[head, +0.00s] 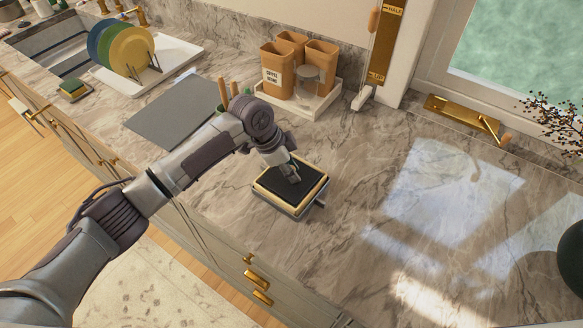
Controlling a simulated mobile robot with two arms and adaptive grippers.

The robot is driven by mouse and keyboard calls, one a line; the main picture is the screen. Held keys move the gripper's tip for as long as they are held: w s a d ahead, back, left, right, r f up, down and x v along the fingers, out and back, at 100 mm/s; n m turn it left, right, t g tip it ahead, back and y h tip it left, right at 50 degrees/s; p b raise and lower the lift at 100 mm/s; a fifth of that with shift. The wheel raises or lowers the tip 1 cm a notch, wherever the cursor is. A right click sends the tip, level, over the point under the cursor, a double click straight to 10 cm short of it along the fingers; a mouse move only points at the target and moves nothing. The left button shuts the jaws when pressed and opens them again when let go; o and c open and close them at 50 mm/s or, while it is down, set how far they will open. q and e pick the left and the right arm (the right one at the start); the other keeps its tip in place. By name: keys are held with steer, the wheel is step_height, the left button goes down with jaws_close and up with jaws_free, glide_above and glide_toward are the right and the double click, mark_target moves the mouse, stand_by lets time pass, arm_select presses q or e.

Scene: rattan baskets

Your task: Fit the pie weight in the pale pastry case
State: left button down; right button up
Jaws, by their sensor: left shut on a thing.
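The dark, flat, square pie weight (311,183) is over the pale pastry case (270,196) on the counter. The case's pale yellow rim shows along the left and front edges of the weight. I cannot tell whether the weight sits down inside the case or is held just above it. My left gripper (291,177) points down at the middle of the weight and is shut on it; its fingers hide the grip. My right gripper is not in view.
A grey metal tin (290,211) lies under the case. A grey mat (172,112), a white tray (300,104) with orange canisters and a dish rack with plates stand behind to the left. The marble counter (370,240) to the right is clear.

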arm_select(q)
steer(key=shift+f+b, duration=0.75)
steer(key=shift+f, duration=0.75)
steer(key=c, duration=0.9)
jaws_free()
steer(key=shift+f, duration=0.1)
steer(key=shift+a+r, duration=0.15)
steer(key=shift+r, duration=0.15)
steer(key=v, duration=1.1)
steer(key=shift+r, duration=0.3)
